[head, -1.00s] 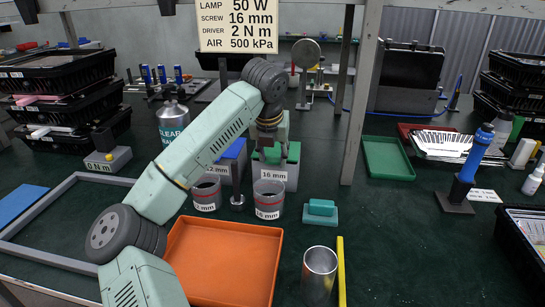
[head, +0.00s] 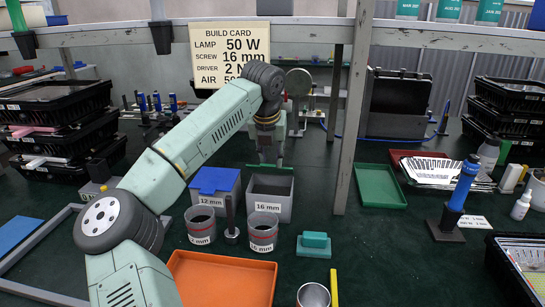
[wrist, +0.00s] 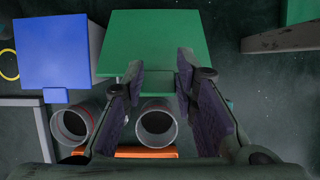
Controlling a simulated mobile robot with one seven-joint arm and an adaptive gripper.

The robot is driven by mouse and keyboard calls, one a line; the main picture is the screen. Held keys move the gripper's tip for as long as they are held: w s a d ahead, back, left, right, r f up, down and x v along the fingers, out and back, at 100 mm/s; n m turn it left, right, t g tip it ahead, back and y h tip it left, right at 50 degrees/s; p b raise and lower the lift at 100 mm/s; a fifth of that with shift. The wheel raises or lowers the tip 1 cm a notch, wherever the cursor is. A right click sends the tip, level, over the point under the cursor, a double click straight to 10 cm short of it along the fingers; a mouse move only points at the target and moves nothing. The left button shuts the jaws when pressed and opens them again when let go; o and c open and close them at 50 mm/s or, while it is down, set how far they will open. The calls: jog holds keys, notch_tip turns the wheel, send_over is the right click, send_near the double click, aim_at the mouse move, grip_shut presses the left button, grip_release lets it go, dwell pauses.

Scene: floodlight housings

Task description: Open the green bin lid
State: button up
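The 16 mm bin (head: 270,208) is a grey box, and in the head view its dark inside shows from above. Its green lid (head: 270,169) shows as a narrow strip at the bin's back edge, swung up off the opening; its exact angle is unclear. In the wrist view the lid (wrist: 160,38) is a broad green panel in front of my gripper. My gripper (head: 270,154) is above the back of the bin. In the wrist view its fingers (wrist: 161,72) are spread apart, with the lid's near edge between the tips. Contact with the lid cannot be told.
The 12 mm bin with a blue lid (head: 214,181) stands close on the left, its lid shut. Two cups (head: 201,225) (head: 263,232) and a dark post (head: 231,218) stand in front. A shelf upright (head: 351,120) rises to the right. An orange tray (head: 220,278) lies nearer me.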

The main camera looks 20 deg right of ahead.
jog(key=o, duration=0.5)
jog(key=shift+w+a+f, duration=0.15)
jog(key=shift+w+a, duration=0.05)
jog(key=shift+a, duration=0.4)
jog(key=o, duration=0.5)
jog(key=shift+d, duration=0.1)
jog(key=shift+s+d, duration=0.1)
jog(key=shift+d, duration=0.05)
jog(key=shift+r, duration=0.25)
jog(key=v, duration=1.1)
jog(key=shift+r, duration=0.25)
jog(key=shift+s, duration=0.2)
